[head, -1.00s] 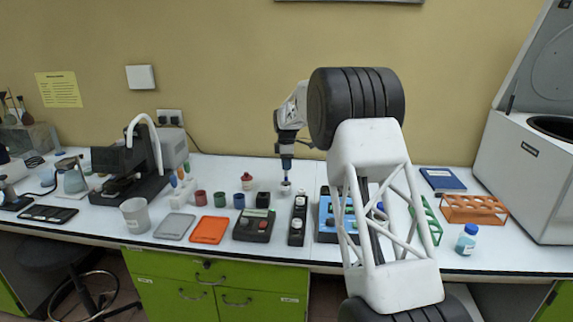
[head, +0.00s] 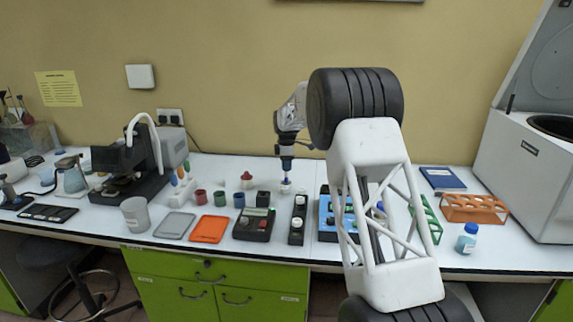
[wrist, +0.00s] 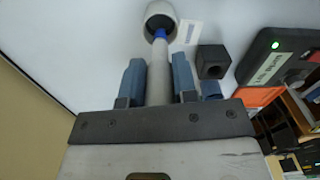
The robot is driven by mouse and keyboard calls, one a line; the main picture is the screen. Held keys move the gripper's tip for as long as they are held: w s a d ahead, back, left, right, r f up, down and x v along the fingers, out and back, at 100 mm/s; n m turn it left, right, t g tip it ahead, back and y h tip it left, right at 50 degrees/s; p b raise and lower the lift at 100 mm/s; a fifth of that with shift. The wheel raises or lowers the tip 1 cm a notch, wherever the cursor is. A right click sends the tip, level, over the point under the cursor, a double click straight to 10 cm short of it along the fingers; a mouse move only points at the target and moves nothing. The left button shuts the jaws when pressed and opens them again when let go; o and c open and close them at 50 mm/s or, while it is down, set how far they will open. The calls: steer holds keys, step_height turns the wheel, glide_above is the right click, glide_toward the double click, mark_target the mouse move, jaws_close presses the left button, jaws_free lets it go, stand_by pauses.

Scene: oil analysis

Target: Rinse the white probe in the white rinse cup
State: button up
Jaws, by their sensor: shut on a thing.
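The white probe (wrist: 158,72) is held upright between the two blue-grey fingers of my gripper (wrist: 158,85), which is shut on it. The probe has a blue part near its lower end. The white rinse cup (wrist: 152,10) is at the top of the wrist view, and the blue end is at its dark opening. How deep the tip is inside is hidden. In the head view my gripper (head: 286,165) is right above the small white cup (head: 286,189), with the probe pointing down.
A black block with a hole (wrist: 213,62) stands close to the cup, as does a black device with a green light (wrist: 285,55). Red, green and blue cups (head: 220,199) stand to the left. A black strip with knobs (head: 298,222) is in front.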

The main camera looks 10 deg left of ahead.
mark_target(286, 176)
steer(key=shift+f, duration=2.15)
stand_by(0.7)
steer(key=shift+r, duration=0.2)
stand_by(1.6)
steer(key=shift+r, duration=3.7)
